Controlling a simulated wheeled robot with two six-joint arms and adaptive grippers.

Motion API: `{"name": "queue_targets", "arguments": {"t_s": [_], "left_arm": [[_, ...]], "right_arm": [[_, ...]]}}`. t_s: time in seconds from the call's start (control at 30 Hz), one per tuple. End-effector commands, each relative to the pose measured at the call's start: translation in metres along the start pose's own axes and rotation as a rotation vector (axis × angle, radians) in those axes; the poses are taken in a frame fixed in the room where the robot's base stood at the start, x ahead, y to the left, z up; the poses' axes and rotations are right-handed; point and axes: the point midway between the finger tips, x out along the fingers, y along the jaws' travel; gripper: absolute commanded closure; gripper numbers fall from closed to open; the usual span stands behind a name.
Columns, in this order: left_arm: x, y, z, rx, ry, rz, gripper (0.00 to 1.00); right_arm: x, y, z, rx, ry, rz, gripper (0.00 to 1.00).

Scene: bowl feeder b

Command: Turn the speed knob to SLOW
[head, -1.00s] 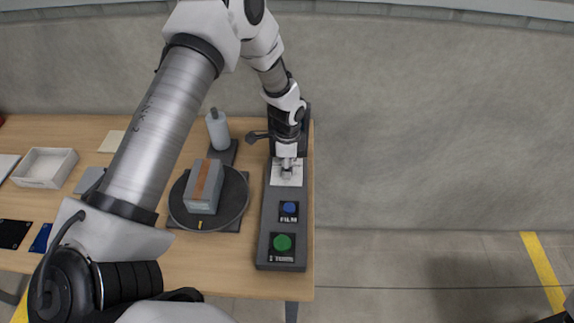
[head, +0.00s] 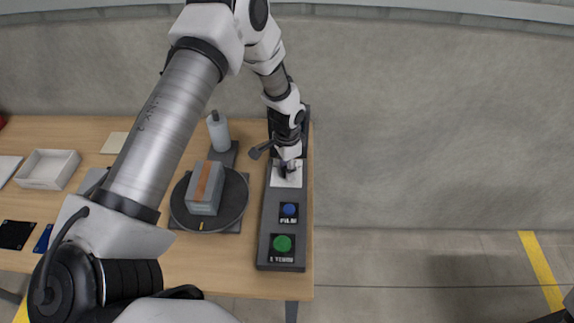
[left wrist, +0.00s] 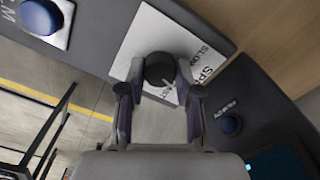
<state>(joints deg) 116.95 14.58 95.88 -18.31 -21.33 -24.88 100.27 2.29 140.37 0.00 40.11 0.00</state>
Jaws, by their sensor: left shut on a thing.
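The speed knob (left wrist: 160,68) is a dark round knob on a white label plate (left wrist: 145,35) marked SPEED, SLOW and FAST. The plate also shows in the head view (head: 279,182) on the dark control panel (head: 268,225). My left gripper (left wrist: 158,76) is shut on the knob, one finger on each side. In the head view the left gripper (head: 289,171) is over the plate and hides the knob. A small pale mark shows on the knob's edge near the partly covered FAST.
The panel also carries a blue FILM button (head: 289,210) and a green button (head: 282,243).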

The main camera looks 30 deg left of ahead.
Motion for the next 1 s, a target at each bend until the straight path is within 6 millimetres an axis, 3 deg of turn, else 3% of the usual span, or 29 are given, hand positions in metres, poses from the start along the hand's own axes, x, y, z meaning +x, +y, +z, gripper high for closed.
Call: {"name": "queue_targets", "arguments": {"t_s": [1.0], "left_arm": [[-0.002,0.0,0.0,-0.913,0.0,0.0,1.0]], "right_arm": [[-0.043,0.0,0.0,0.0,0.0,0.0,0.6]]}}
